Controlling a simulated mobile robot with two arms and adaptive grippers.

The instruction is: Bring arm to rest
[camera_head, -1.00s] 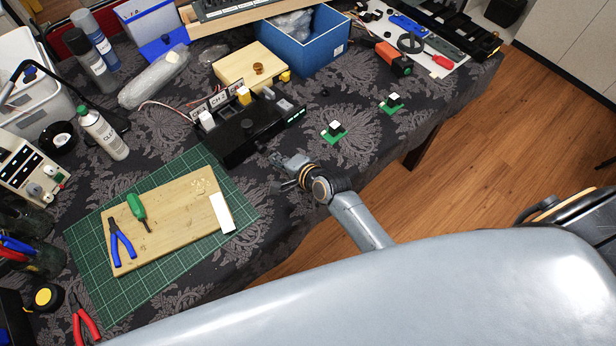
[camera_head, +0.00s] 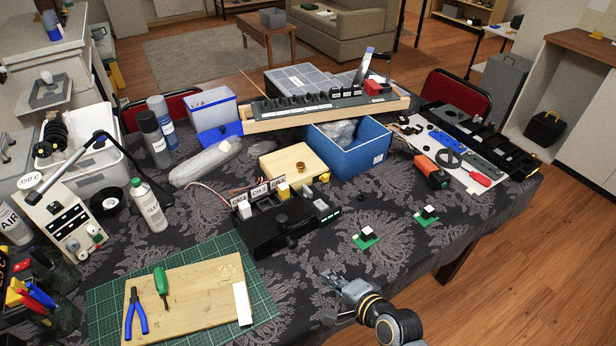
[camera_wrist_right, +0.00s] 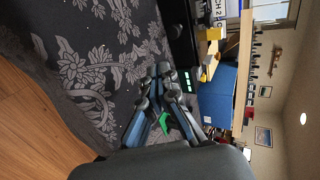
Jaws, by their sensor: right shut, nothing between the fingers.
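My right gripper (camera_head: 340,284) is at the front edge of the table in the head view, in front of the black switch box (camera_head: 286,226). Its fingers are shut and hold nothing. In the right wrist view the closed fingertips (camera_wrist_right: 164,70) point toward the black box and the blue bin. My left gripper is not in either current view.
A wooden board (camera_head: 190,297) with pliers and a screwdriver lies on a green mat (camera_head: 262,304). Two small green circuit boards (camera_head: 366,238) (camera_head: 427,216) lie behind the right gripper. A blue bin (camera_head: 362,158) stands farther back. Wooden floor (camera_head: 520,290) is open at the right.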

